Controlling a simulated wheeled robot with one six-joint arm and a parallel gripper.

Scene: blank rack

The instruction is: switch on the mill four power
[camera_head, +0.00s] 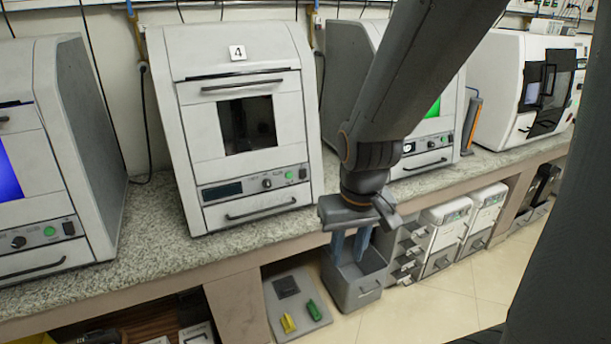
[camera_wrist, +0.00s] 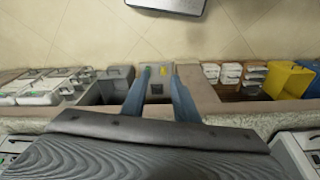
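Mill four (camera_head: 190,125) stands on the counter at centre left in the head view, with a "4" label on top. Its window is dark. Its front panel (camera_head: 250,188) has a dark display (camera_head: 222,191), a knob (camera_head: 267,183), a green button (camera_head: 289,175) and a small dark switch (camera_head: 303,174). My gripper (camera_head: 350,250) points down in front of the counter edge, to the right of and below that panel. Its two blue-grey fingers are apart and empty. In the wrist view the gripper (camera_wrist: 159,90) also shows spread fingers with nothing between them; the mill's panel is not clearly seen there.
A mill with a blue-lit window (camera_head: 8,170) stands left, and one with a green-lit window (camera_head: 345,60) stands right behind my arm. A white machine (camera_head: 500,80) is far right. Under the granite counter (camera_head: 160,235) are a grey bin (camera_head: 355,290) and a tray (camera_head: 297,305) with yellow and green pieces.

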